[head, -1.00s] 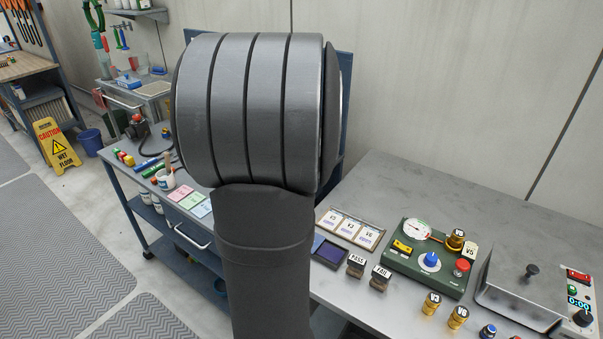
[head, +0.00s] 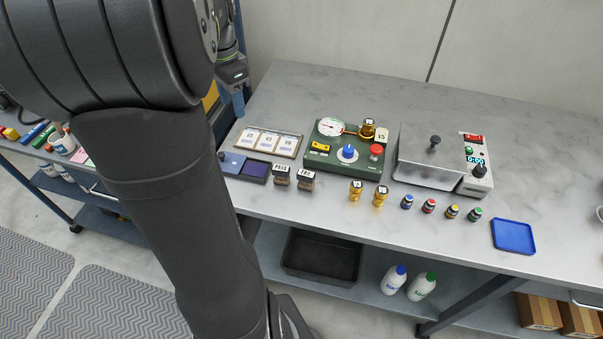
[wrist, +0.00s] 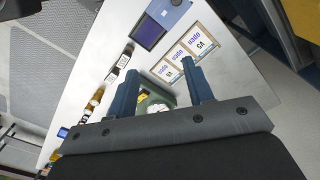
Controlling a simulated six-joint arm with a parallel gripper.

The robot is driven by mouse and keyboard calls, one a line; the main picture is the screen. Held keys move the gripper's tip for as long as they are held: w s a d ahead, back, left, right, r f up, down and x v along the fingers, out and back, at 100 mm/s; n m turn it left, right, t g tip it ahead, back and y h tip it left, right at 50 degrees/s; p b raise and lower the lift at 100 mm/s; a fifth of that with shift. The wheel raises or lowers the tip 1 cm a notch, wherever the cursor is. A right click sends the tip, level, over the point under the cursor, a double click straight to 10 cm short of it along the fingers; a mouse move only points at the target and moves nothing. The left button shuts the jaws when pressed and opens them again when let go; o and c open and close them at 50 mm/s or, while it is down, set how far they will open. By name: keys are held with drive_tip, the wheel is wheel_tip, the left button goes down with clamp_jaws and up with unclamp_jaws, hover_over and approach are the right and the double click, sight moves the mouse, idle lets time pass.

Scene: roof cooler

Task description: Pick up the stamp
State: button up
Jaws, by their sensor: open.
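Two small dark stamps with white labels stand side by side on the grey bench: the PASS stamp (head: 281,176) and, to its right, the FAIL stamp (head: 305,180). Both show in the wrist view as dark blocks, one higher (wrist: 124,56) and one lower (wrist: 111,75), left of my fingers. An open ink pad (head: 255,172) lies just left of them; it also shows in the wrist view (wrist: 149,31). My gripper (head: 239,108) is high at the left, behind my arm. In the wrist view its blue fingers (wrist: 161,67) are apart with nothing held between them.
A card holder (head: 269,141) lies behind the ink pad. A green gauge box (head: 342,163) and a metal-lidded unit (head: 432,160) stand farther right. Brass weights (head: 380,196), small bottles (head: 430,206) and a blue tray (head: 513,236) line the front. The bench's back stretch is clear.

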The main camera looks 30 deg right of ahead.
drive_tip(key=s+d+f+n, duration=0.2)
drive_tip(key=s+d+n, duration=0.4)
drive_tip(key=s+d, duration=0.65)
approach(306, 172)
drive_tip(key=f, duration=0.6)
drive_tip(key=shift+s+a+f, duration=0.2)
drive_tip(key=shift+f, duration=0.2)
drive_tip(key=shift+w+d+f, duration=0.1)
drive_tip(key=shift+d+f, duration=0.05)
drive_tip(key=shift+f, duration=1.2)
drive_tip(key=shift+d+f, duration=0.1)
drive_tip(key=shift+f, duration=1.25)
drive_tip(key=shift+c, duration=0.5)
drive_tip(key=c, duration=0.5)
drive_tip(key=shift+c, duration=0.2)
